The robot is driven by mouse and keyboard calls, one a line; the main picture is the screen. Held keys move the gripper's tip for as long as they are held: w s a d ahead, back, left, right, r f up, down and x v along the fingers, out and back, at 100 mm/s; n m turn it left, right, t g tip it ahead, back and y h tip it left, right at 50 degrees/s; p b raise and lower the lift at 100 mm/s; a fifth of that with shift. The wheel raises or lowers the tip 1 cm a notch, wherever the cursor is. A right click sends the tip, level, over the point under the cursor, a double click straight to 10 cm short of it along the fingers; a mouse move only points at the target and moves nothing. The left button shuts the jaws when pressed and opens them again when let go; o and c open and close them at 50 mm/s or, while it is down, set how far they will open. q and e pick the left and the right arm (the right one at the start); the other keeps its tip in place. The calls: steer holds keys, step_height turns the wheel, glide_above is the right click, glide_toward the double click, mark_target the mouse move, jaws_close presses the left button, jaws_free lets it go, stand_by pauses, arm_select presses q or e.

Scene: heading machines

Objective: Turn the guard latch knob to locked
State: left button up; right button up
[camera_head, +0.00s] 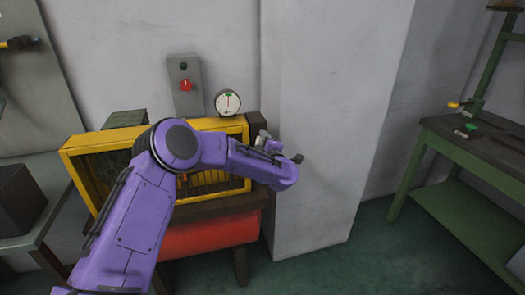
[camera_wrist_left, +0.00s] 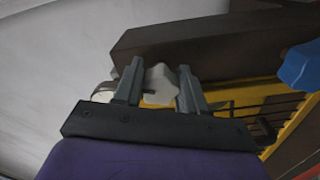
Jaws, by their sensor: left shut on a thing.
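The guard latch knob (camera_wrist_left: 160,86) is a small pale grey, faceted piece between the two fingers of my left gripper (camera_wrist_left: 158,74) in the left wrist view. The gripper is shut on it. In the head view my purple left arm reaches across the yellow-framed guard (camera_head: 100,139), and the left gripper (camera_head: 266,143) is at the guard's right end, beside a dark post (camera_head: 257,122). The knob is mostly hidden there by the gripper and wrist, and I cannot read its locked or unlocked position. My right gripper is not in view.
A grey wall column (camera_head: 335,110) stands close to the right of the gripper. A dial gauge (camera_head: 228,103) and a grey switch box (camera_head: 186,87) are above the guard. A green workbench (camera_head: 470,133) is at the right. A blue part (camera_wrist_left: 300,65) shows at the wrist view's right edge.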

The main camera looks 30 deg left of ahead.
arm_select(q)
steer(key=shift+f+n+b, duration=0.15)
steer(key=shift+n+b, duration=1.75)
steer(key=shift+b, duration=0.05)
steer(key=o, duration=0.8)
steer(key=b+v, duration=0.2)
steer(key=v, duration=0.8)
steer(key=shift+s+d, duration=0.2)
